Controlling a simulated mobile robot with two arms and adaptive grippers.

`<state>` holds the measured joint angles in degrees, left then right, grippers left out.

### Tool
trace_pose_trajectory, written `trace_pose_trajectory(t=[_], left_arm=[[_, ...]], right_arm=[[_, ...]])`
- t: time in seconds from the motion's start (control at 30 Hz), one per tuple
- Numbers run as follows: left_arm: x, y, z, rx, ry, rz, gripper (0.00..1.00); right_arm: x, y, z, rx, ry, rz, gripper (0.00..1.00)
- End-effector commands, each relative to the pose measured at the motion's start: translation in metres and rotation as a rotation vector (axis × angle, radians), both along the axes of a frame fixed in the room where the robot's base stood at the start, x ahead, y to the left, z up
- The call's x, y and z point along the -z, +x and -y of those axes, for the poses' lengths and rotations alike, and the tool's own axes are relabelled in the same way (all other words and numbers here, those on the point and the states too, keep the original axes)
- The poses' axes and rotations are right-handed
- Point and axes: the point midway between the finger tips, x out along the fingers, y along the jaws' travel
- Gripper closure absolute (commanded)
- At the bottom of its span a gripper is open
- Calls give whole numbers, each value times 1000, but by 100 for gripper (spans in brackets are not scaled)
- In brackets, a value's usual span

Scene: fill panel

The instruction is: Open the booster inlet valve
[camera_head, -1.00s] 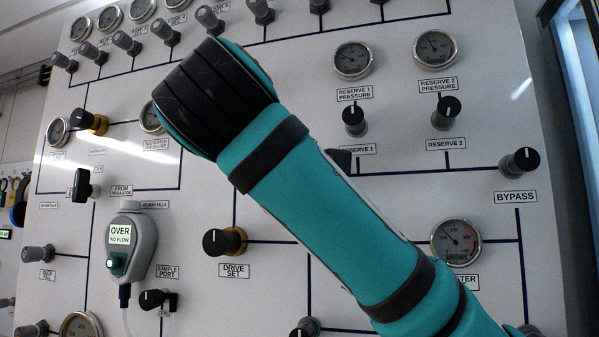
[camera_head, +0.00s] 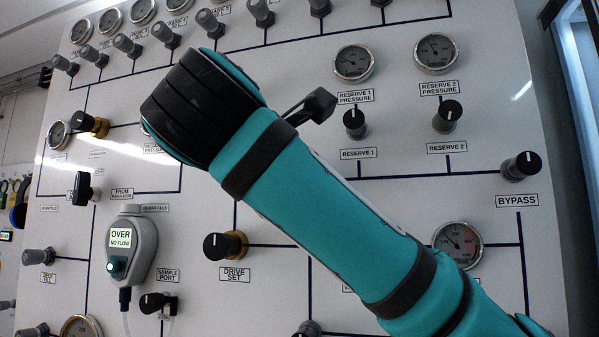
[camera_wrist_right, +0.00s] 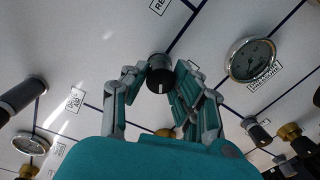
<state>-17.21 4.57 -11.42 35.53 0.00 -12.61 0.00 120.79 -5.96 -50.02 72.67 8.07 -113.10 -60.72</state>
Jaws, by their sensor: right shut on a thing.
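In the right wrist view my right gripper (camera_wrist_right: 160,88) is shut on a round black-capped valve knob (camera_wrist_right: 160,75). The knob sits between the two fingers, and a short white mark shows on its cap. No readable label next to it names it as the booster inlet valve. In the head view my teal right arm comes in from the lower right and covers the middle of the panel (camera_head: 205,300). It hides the right gripper and the held knob there. My left gripper is in neither view.
Around my arm are the drive set knob (camera_head: 222,245), the reserve 1 knob (camera_head: 354,123), the reserve 2 knob (camera_head: 447,116) and the bypass knob (camera_head: 521,166). A grey handheld unit (camera_head: 132,250) reads "OVER NO FLOW". Several gauges and knobs line the panel's top.

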Motion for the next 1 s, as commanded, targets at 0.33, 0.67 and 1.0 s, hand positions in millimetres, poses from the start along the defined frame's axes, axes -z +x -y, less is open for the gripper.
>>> trace_pose_trajectory(t=[0.33,0.67,1.0], left_arm=[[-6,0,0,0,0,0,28],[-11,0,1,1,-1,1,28],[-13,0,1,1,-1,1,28]], right_arm=[[3,1,0,3,-311,-110,100],[4,1,0,2,-534,-185,100],[6,1,0,0,-641,-220,100]])
